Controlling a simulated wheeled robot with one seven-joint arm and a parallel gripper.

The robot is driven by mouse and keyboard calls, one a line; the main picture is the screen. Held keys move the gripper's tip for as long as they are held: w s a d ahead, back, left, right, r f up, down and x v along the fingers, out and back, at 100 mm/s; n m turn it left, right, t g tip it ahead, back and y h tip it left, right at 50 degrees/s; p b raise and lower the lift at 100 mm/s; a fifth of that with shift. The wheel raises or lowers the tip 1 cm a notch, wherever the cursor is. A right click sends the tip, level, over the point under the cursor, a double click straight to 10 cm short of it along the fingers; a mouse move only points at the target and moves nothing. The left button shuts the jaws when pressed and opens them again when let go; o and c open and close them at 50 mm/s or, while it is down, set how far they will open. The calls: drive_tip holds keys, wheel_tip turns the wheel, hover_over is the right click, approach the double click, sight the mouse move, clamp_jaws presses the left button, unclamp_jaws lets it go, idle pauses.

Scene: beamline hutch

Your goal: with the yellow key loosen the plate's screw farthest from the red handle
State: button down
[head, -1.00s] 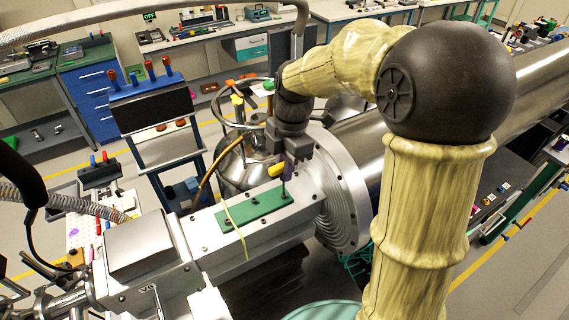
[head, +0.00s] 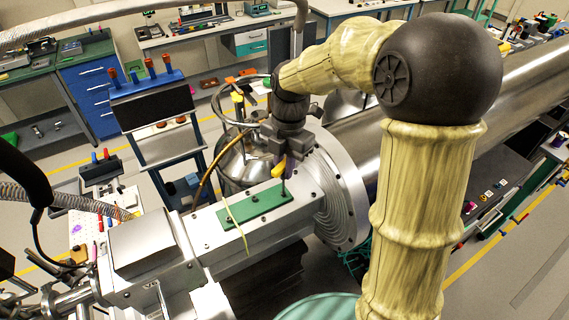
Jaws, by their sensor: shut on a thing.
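The green plate (head: 240,212) lies on top of the grey metal beam housing, with several dark screws on it. My gripper (head: 286,156) is above the plate's right end, shut on the yellow key (head: 278,172). The key points down, and its thin dark shaft reaches the screw area at the plate's right end. I cannot tell whether its tip sits in the screw. A purple patch shows beside the yellow part. I cannot make out a red handle beside the plate; the gripper and arm hide part of that area.
A thin yellow wire (head: 236,222) crosses the plate's left part. A large round flange (head: 345,195) stands close right of the plate, and a steel vessel (head: 235,168) with a looped tube is behind it. A rack (head: 150,105) with red-topped tools stands at the left.

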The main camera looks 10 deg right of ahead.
drive_tip(key=shift+r, duration=0.1)
drive_tip(key=shift+r+p, duration=1.9)
drive_tip(key=shift+r, duration=0.05)
drive_tip(key=shift+f, duration=0.1)
